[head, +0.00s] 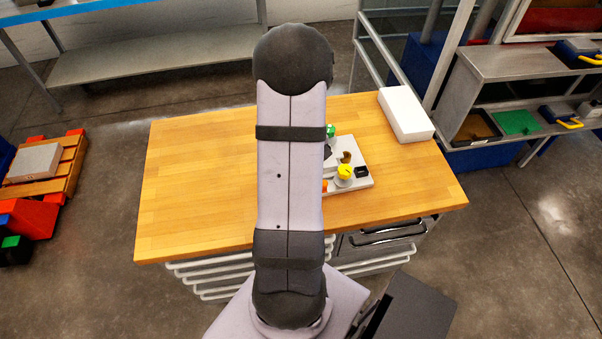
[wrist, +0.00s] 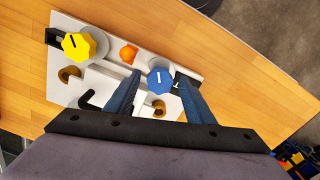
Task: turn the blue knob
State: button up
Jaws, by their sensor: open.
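The blue knob (wrist: 160,80) shows in the wrist view, with a pale line marked on its top. It sits on a light panel (wrist: 62,92) lying on the wooden table. My gripper (wrist: 160,84) is open, with its two dark fingers pointing toward the blue knob, one on each side of it. I cannot tell whether either finger touches it. In the head view my arm hides the blue knob and my gripper. The panel's right part (head: 360,179) shows beside the arm there.
The panel also carries a yellow knob (wrist: 78,46), an orange button (wrist: 128,54) and a brown hook-like part (wrist: 68,74). A green part (head: 331,131) shows beside my arm. A white block (head: 406,114) lies at the table's back right. The table's left side (head: 195,180) is clear.

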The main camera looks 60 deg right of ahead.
jog(key=c, duration=1.1)
jog(key=shift+o, duration=0.2)
jog(key=shift+m, duration=0.4)
jog(key=m, duration=0.5)
jog(key=shift+p, duration=0.35)
jog(key=m, duration=0.6)
jog(key=shift+w, duration=0.1)
jog(key=o, duration=1.1)
jog(key=shift+c, duration=0.2)
